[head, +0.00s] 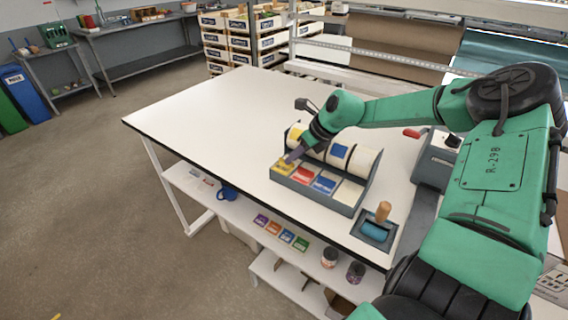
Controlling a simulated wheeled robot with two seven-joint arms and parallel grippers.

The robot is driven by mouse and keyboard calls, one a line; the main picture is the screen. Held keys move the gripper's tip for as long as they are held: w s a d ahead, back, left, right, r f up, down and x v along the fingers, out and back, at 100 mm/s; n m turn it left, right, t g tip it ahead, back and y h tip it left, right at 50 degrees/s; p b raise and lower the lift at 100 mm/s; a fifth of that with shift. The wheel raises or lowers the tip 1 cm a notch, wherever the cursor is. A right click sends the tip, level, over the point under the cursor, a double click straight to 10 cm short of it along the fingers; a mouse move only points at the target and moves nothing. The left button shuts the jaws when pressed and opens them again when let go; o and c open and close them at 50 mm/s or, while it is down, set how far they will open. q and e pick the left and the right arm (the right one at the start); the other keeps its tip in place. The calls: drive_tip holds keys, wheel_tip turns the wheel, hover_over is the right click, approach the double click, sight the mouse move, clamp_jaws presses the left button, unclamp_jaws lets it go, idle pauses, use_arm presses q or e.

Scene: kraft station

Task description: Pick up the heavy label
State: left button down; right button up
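A grey label dispenser (345,209) stands on the white table (215,110). It holds a row of rolls, and one shows a blue label (339,154). Along its front lie a yellow label (281,167), a red label (303,175), a blue label (325,182) and a pale label (348,192). I cannot read which one is the heavy label. My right gripper (290,158) reaches down to the yellow label at the left end, its tips at or just above it. The fingers are too small to tell open from shut. My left gripper is not in view.
A tray with a wooden-handled blue roller (376,228) stands right of the dispenser. A grey device (436,158) is behind it, near my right arm. A lower shelf holds a blue mug (228,193), colored cards and two jars. The table's left half is clear.

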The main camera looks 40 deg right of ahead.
drive_tip(key=shift+x, duration=1)
drive_tip(key=shift+r, duration=0.1)
clamp_jaws()
drive_tip(key=shift+r, duration=0.1)
